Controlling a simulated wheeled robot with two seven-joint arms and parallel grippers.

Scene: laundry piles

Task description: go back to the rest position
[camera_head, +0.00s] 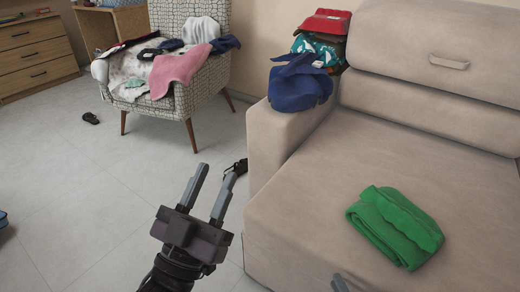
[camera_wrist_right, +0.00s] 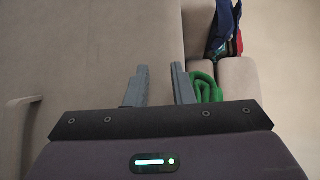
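My left gripper (camera_head: 212,188) is in the lower middle of the head view, in front of the sofa's left end, over the floor. Its two grey fingers are apart with nothing between them.
The beige sofa (camera_head: 340,165) fills the right side. Blue cloth (camera_head: 299,86) and a red one (camera_head: 326,22) are piled on its armrest. A patterned armchair (camera_head: 214,88) holds a pink cloth (camera_head: 180,70) and others. A dark item (camera_head: 91,118) lies on the floor.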

